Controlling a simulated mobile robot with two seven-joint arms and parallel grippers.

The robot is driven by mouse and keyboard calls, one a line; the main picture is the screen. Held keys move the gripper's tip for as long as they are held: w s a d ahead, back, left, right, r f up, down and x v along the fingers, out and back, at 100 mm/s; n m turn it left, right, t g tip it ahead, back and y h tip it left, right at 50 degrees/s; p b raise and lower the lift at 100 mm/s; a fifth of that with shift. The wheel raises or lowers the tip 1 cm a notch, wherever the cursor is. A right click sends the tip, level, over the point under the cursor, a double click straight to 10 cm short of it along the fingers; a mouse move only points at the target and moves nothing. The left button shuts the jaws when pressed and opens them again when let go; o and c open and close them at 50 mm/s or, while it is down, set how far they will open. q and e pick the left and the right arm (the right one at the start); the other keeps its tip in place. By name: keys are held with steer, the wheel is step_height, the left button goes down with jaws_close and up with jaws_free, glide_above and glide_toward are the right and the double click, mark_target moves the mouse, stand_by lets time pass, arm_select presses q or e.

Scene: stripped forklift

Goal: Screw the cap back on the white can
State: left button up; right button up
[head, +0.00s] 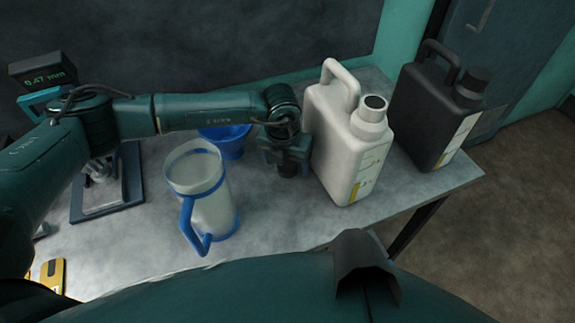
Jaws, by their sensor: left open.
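The white can (343,140) stands upright on the table, with its handle toward the back. Its neck (371,112) is open at the top, showing a dark hole with no cap on it. My left gripper (287,168) is open and points down just left of the white can, low over the table. The gap between its fingers is hard to see. I cannot make out the can's cap anywhere in view. My right gripper is not in view.
A clear jug with blue rim and handle (207,200) stands left of my gripper. A blue funnel or bowl (228,142) is partly hidden behind my arm. A black capped can (435,108) stands right of the white can. A gauge stand (108,190) is at left. The table's (290,230) front middle is clear.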

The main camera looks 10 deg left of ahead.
arm_select(q)
steer(key=c, duration=1)
steer(key=shift+r, duration=0.1)
step_height(320, 180, up, 28)
steer(key=shift+b, duration=1.2)
